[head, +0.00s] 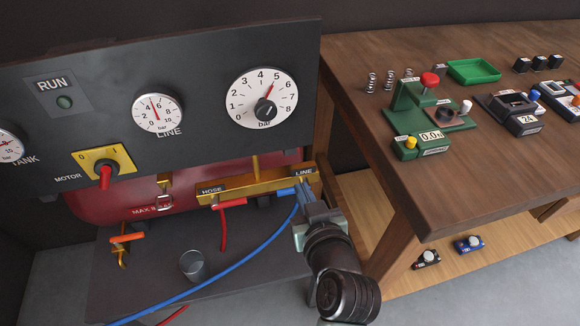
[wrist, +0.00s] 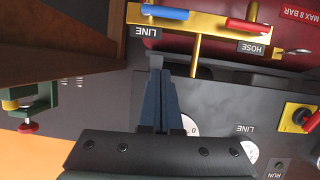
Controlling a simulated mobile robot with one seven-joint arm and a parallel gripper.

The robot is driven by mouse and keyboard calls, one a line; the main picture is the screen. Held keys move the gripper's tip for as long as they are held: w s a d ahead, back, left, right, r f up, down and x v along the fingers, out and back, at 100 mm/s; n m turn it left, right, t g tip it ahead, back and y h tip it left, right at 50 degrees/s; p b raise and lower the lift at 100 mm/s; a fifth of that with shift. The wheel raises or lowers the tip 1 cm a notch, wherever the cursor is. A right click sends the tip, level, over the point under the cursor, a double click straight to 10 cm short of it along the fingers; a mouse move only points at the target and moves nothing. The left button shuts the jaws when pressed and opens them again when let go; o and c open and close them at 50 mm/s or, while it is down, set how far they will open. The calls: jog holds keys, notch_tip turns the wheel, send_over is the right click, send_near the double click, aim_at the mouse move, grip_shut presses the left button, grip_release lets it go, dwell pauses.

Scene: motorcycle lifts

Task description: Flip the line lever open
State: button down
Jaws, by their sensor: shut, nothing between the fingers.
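The line lever is the blue handle (head: 286,192) under the LINE label, on the right of the yellow manifold (head: 240,186). It lies along the manifold, and my gripper hides part of it in the head view. In the wrist view, which is upside down, the blue lever (wrist: 165,13) is whole and lies along the manifold. My gripper (head: 302,187) is at the lever's right end in the head view. In the wrist view my gripper (wrist: 163,73) is shut and empty, its tips short of the lever in the picture. I cannot tell whether they touch.
The red HOSE lever (head: 231,203) is left of the blue one. A blue hose (head: 240,262) and a red hose (head: 223,232) hang below the manifold. The gauge panel (head: 205,95) overhangs it. A wooden workbench (head: 455,195) stands close on the right.

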jog(key=p, duration=0.1)
jog(key=s+p, duration=0.1)
jog(key=shift+s+a+r+g+p, duration=0.2)
jog(key=shift+s+r+g+p, duration=0.1)
jog(key=shift+g+p, duration=0.1)
jog(key=shift+f, duration=0.1)
send_over(293, 190)
jog(key=s, duration=0.1)
notch_tip(293, 190, down, 4)
jog(key=shift+s+a+f+b, duration=0.1)
jog(key=shift+s+f+b, duration=0.05)
jog(key=shift+f, duration=0.55)
jog(key=shift+s+a+f+b, duration=0.1)
jog(key=shift+a+f, duration=0.05)
jog(key=shift+f, duration=0.55)
jog(key=shift+s+a+f+b, duration=0.1)
jog(key=shift+s+f+b, duration=0.05)
jog(key=shift+f, duration=0.55)
jog(key=shift+f+b, duration=0.2)
jog(key=shift+b, duration=0.3)
